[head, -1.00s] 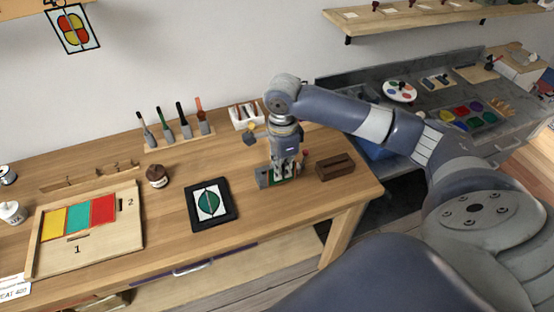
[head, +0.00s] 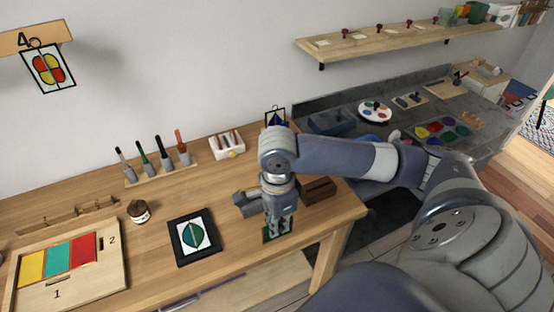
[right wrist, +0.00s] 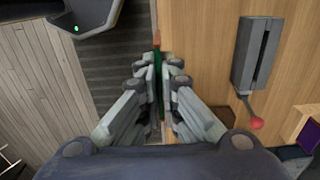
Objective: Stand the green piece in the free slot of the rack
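My right gripper (head: 279,226) is over the front edge of the table. It is shut on the green piece (head: 268,236), a thin plate. In the right wrist view the piece shows edge-on, as a dark green strip (right wrist: 159,75) between the fingers (right wrist: 159,85). Most of it is hidden by the fingers in the head view. No rack is plain to tell. A brown wooden block (head: 318,189) with a dark groove on top stands behind and to the right of my gripper. My left gripper is not in view.
A black-framed green leaf picture (head: 194,237), a small brown jar (head: 139,211) and a wooden tray (head: 115,277) of coloured panes lie further left.

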